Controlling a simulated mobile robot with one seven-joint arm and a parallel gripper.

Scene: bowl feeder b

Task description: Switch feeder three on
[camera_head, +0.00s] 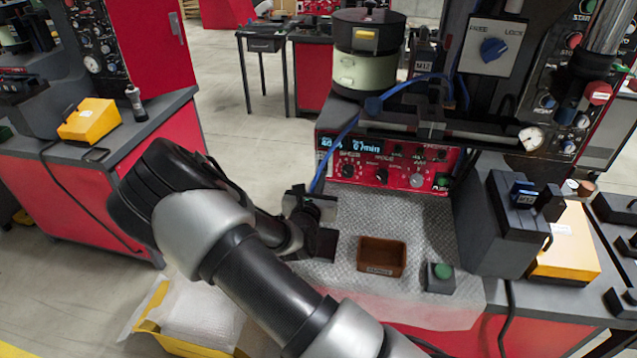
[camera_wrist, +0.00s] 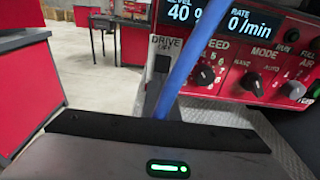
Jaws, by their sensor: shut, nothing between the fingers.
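A red control panel (camera_head: 385,165) sits under a bowl feeder (camera_head: 365,60) at the back of the bench. In the wrist view, its display (camera_wrist: 225,18) reads level 40 % and rate 0/min. Speed knob (camera_wrist: 205,75) and mode knob (camera_wrist: 252,84) are beneath it. A white plate marked DRIVE (camera_wrist: 166,45) is at the panel's left side; a blue tube (camera_wrist: 185,60) passes in front of it, and the switch is not clearly seen. My gripper (camera_head: 322,215) is shut and empty, just in front of the panel's left end. I see no feeder number.
A brown bin (camera_head: 382,257) and a green button box (camera_head: 440,277) stand on the mat in front of the panel. A dark unit (camera_head: 502,225) and an orange box (camera_head: 568,245) are at right. A blue tube (camera_head: 345,135) hangs close to my gripper.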

